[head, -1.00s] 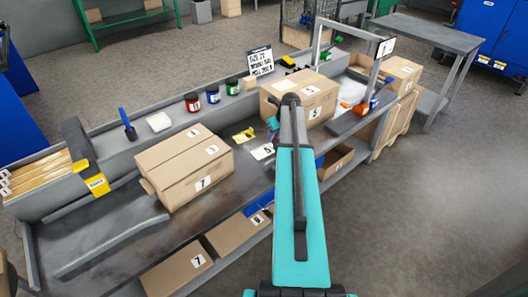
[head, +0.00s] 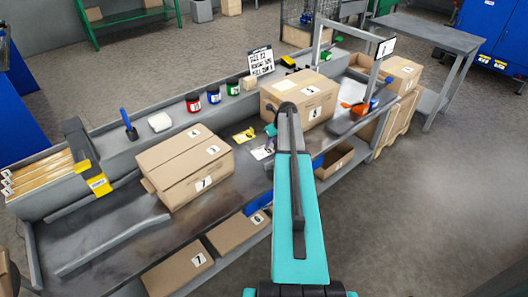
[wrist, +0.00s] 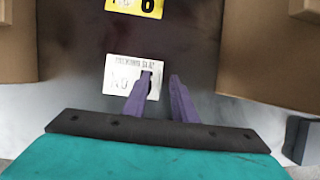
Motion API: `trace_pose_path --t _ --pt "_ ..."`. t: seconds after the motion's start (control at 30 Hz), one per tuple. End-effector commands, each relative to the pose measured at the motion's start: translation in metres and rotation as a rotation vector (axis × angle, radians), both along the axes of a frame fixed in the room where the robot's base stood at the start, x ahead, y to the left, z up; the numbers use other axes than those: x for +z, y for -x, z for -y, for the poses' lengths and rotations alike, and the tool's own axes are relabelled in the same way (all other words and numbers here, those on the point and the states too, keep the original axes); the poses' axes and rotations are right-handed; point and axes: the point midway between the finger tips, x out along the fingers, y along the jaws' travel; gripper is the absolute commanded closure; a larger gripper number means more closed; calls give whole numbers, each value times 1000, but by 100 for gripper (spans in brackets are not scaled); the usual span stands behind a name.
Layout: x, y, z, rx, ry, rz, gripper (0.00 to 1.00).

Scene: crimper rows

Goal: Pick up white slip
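The white slip (head: 262,152) lies flat on the dark bench top between two cardboard boxes, just left of my arm in the head view. In the wrist view the white slip (wrist: 120,70) shows printed text, and its right part is overlapped by a finger. My gripper (wrist: 161,76) has two purple fingers with a gap between them and nothing visible in it. The left fingertip is in front of the slip's right side; the right fingertip is just beyond its right edge. I cannot tell whether they touch the slip. The fingers are mostly hidden in the head view.
A yellow slip (head: 244,135) lies behind the white one. A box marked 7 (head: 186,170) stands to the left and another box (head: 303,98) to the right. Jars (head: 213,94) line the back ledge. Bare bench shows between the boxes.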

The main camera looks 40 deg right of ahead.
Motion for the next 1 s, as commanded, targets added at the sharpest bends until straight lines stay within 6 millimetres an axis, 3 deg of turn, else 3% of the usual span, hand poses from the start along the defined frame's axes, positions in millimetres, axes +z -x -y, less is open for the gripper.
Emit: trace_pose_path --t 0.17,0.3,0.77,1.0 --pt "0 0 0 -1 0 0 77" --pt "0 0 0 -1 0 0 100" --pt "1 1 1 -1 1 0 100" --pt "12 1 1 -2 0 1 100"
